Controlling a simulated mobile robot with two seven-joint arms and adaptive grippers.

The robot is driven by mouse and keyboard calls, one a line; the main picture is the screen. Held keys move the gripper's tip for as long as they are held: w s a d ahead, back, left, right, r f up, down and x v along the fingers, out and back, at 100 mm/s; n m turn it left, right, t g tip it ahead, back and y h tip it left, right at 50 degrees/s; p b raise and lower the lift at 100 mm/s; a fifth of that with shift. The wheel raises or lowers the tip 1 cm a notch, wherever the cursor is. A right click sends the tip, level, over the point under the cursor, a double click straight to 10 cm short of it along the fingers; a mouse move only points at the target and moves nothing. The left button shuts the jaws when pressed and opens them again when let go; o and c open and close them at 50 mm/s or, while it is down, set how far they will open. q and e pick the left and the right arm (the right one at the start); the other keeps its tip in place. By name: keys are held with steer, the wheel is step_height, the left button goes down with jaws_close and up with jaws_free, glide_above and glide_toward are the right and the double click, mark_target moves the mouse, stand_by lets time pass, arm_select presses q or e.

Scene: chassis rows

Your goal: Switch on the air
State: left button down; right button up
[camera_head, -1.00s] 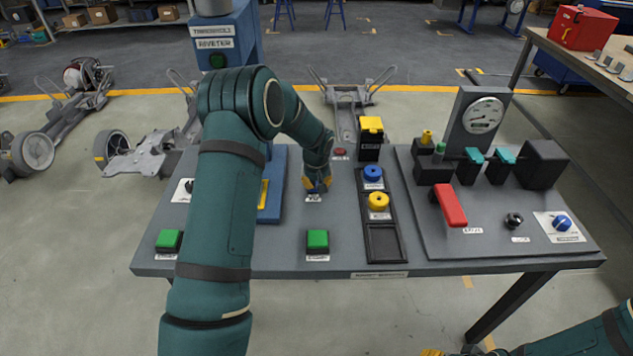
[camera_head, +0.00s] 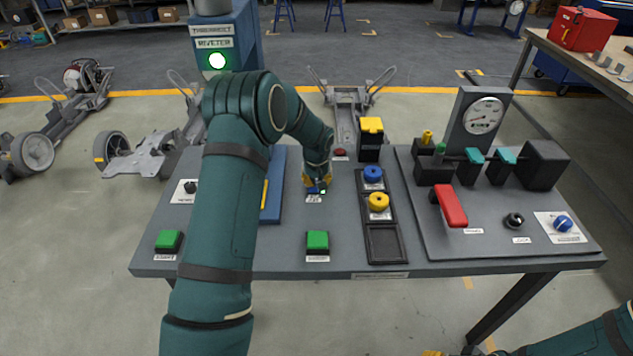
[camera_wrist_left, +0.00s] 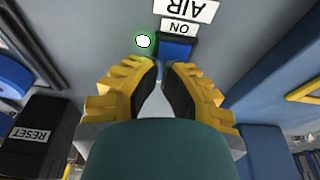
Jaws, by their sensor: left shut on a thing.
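The blue air switch (camera_wrist_left: 177,47) sits on the bench top beside labels reading "ON" and "AIR" in the left wrist view. A small lamp (camera_wrist_left: 143,41) beside it glows green-white. My left gripper (camera_head: 318,184) is down at the switch, its yellow fingers (camera_wrist_left: 163,72) shut on it, covering part of it. The green lamp (camera_head: 217,61) on the blue riveter column is lit. Only a yellow bit of my right gripper (camera_head: 432,352) shows at the bottom edge of the head view.
Green buttons (camera_head: 317,240) line the front. A plate with a gauge (camera_head: 483,116) and red lever (camera_head: 453,206) stands right.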

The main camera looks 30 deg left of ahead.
mark_target(316, 187)
arm_select(q)
steer(key=p+v, duration=0.1)
steer(key=v, duration=0.1)
steer(key=p+v, duration=0.1)
steer(key=v, duration=0.2)
steer(key=shift+w+a+r+p, duration=0.15)
steer(key=shift+w+p, duration=0.05)
steer(key=shift+p, duration=0.15)
steer(key=s+d+r, duration=0.2)
steer(key=s+r, duration=0.1)
steer(key=r, duration=0.4)
steer(key=shift+s+d+r+p, duration=0.2)
steer(key=shift+s+r+p, duration=0.1)
steer(key=shift+s+p, duration=0.15)
